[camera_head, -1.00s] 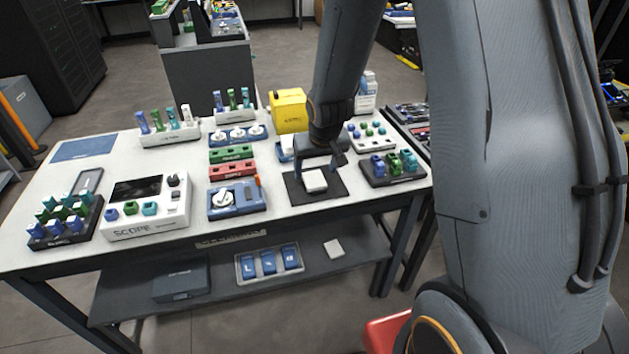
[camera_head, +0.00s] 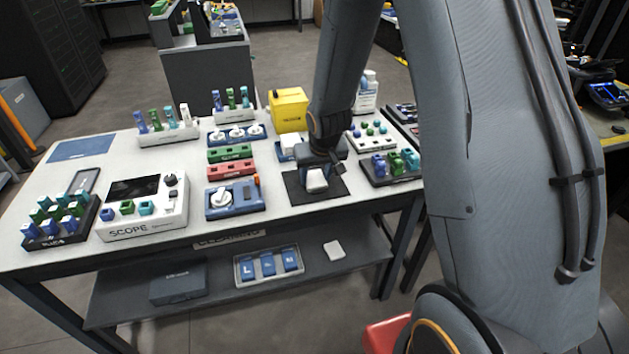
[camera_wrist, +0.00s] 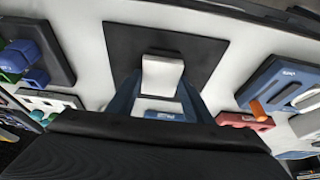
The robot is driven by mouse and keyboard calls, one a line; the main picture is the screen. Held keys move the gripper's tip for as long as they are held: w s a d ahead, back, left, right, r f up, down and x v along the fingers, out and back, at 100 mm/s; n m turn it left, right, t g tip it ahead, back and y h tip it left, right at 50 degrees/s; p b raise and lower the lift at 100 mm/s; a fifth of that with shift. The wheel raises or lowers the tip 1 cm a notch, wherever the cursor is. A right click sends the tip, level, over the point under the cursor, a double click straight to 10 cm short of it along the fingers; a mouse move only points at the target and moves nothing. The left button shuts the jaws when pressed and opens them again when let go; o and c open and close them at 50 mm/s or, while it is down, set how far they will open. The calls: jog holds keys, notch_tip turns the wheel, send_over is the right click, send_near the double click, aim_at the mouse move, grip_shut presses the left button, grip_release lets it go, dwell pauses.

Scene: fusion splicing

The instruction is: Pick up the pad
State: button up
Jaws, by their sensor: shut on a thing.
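The white pad (camera_head: 317,182) is at the black mat (camera_head: 299,196) near the table's front right. My gripper (camera_head: 317,175) is low over the mat and shut on the pad. In the wrist view the pad (camera_wrist: 162,76) shows as a small white block between my fingers, in front of the dark mat (camera_wrist: 121,42). I cannot tell whether the pad still touches the mat. My wrist hides part of the pad's far side.
A blue device (camera_head: 236,199) and a red block (camera_head: 231,170) stand left of the mat. A dark rack with coloured pieces (camera_head: 393,168) stands close on its right. A yellow box (camera_head: 289,110) is behind. Another white pad (camera_head: 333,250) lies on the lower shelf.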

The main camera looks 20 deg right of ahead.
aim_at(316, 181)
notch_tip(316, 181, up, 10)
jog(key=p, duration=0.6)
dwell(0.4)
